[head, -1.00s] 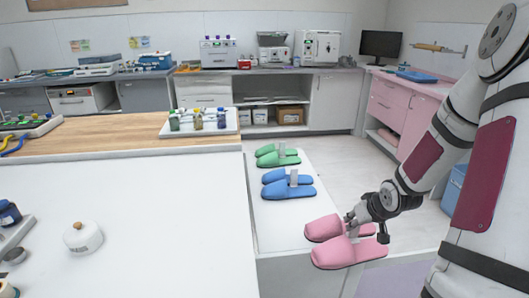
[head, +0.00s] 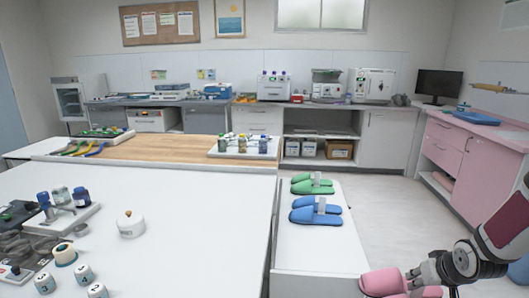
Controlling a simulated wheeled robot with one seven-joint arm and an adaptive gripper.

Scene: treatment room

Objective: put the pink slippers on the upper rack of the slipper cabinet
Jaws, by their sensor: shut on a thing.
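The pink slippers (head: 384,281) are at the bottom right of the head view, partly cut off by the lower edge. My gripper (head: 412,283) is shut on them, with the arm reaching in from the right. The slippers are near the front end of a low white bench (head: 318,253); I cannot tell whether they touch it. A pink cabinet (head: 471,166) stands along the right wall. It has an open space low down with something pink inside; its racks are not clearly visible.
Green slippers (head: 312,187) and blue slippers (head: 316,215) lie on the low bench. A large white table (head: 180,200) with bottles and jars fills the left. The floor (head: 385,205) between bench and pink cabinet is clear.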

